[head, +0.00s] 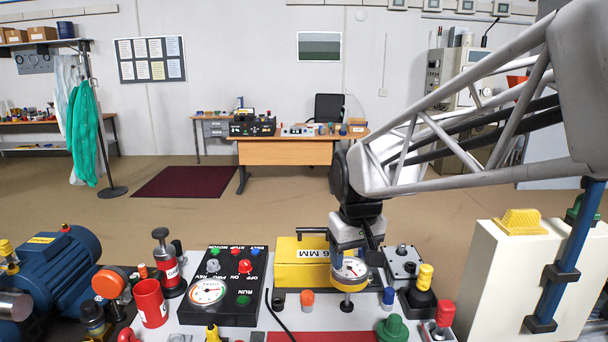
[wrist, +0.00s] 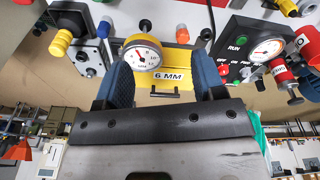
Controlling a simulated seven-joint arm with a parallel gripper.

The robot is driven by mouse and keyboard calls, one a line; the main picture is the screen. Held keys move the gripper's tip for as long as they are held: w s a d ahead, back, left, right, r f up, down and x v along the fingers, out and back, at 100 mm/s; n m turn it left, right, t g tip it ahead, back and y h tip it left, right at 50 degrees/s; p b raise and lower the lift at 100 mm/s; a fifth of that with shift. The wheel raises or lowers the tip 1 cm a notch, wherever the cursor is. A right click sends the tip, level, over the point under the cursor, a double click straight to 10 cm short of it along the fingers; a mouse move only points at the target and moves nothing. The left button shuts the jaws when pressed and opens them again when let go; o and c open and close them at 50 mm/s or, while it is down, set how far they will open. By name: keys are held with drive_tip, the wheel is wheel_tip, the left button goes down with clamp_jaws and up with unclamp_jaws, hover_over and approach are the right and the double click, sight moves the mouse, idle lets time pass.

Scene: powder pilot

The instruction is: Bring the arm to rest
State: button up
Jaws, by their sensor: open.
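My arm reaches in from the right in the head view, and my gripper (head: 362,240) hangs low over the workbench, close to the yellow 6 MM block (head: 300,255). In the wrist view, the two blue fingers of my gripper (wrist: 162,72) stand wide apart with nothing held between them. Past the fingers is the yellow block (wrist: 160,84) with its 6 MM label and dark handle. A round dial gauge (wrist: 141,52) shows by the left finger. The gauge (head: 350,268) appears just below my gripper in the head view; whether they touch is unclear.
Left of the gripper stand a black control panel (head: 221,287), a red cup (head: 150,303) and a blue motor (head: 62,268). A yellow-topped knob (head: 424,285) and a pale cabinet (head: 522,275) stand to the right. The floor behind the bench is open.

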drive_tip(key=s+d+f+m, duration=0.1)
drive_tip(key=s+d, duration=0.2)
drive_tip(key=s, duration=0.4)
drive_tip(key=s+d+f+m, duration=0.1)
drive_tip(key=s+d, duration=0.2)
drive_tip(key=s, duration=0.4)
drive_tip(key=s+d+f+m+t, duration=0.1)
drive_tip(key=s+d, duration=0.2)
drive_tip(key=s, duration=0.4)
drive_tip(key=shift+f+m, duration=0.4)
